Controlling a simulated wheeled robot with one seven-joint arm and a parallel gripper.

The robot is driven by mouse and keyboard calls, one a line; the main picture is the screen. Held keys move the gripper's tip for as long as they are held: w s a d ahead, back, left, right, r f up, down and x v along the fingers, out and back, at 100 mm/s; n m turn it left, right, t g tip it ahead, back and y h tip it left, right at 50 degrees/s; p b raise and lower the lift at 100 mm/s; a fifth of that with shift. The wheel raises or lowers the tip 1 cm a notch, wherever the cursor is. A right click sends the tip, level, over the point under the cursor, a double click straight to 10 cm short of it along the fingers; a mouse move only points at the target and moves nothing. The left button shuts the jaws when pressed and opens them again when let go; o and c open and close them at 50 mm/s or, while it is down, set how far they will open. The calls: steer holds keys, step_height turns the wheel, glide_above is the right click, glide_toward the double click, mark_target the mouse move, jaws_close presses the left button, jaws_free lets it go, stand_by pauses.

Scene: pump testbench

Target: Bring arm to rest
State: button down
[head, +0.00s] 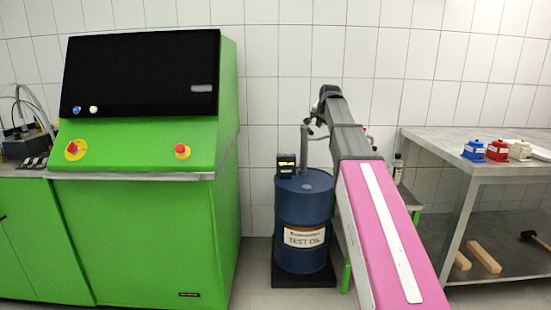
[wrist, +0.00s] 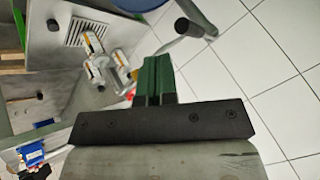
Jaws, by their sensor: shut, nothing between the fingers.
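My gripper (wrist: 157,62) shows in the wrist view as two green fingers close together on a black mount, with nothing held between them. In the head view my pink and grey arm reaches forward and up, past the right side of the blue oil drum (head: 302,207). In that view the gripper cannot be made out clearly at the arm's far end. In the wrist view a grey bar with a black grip (wrist: 190,27) lies beyond the fingers, up and to the right. A blue round edge (wrist: 130,3) shows at the top.
A green test bench (head: 135,240) with a black panel and red buttons stands left. A grey table (head: 440,150) at right bears blue (head: 474,150), red (head: 497,150) and white containers (head: 520,150). Wooden blocks (head: 484,257) lie on its lower shelf. Labelled bottles (wrist: 93,45) stand near a drain grate (wrist: 88,32).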

steer(key=s+f+n+g, duration=0.1)
steer(key=s+f, duration=0.4)
steer(key=f, duration=0.5)
steer(key=s+f+n+g, duration=0.1)
steer(key=s+f+g, duration=0.1)
steer(key=s+f, duration=0.5)
steer(key=s+f+n+g, duration=0.1)
steer(key=s+f+n, duration=0.15)
steer(key=f, duration=0.95)
steer(key=s+f+n+g, duration=0.3)
steer(key=s+f, duration=1.5)
steer(key=s, duration=0.4)
steer(key=shift+a+f+g+h, duration=0.25)
steer(key=shift+g+h, duration=0.05)
steer(key=shift+h, duration=0.1)
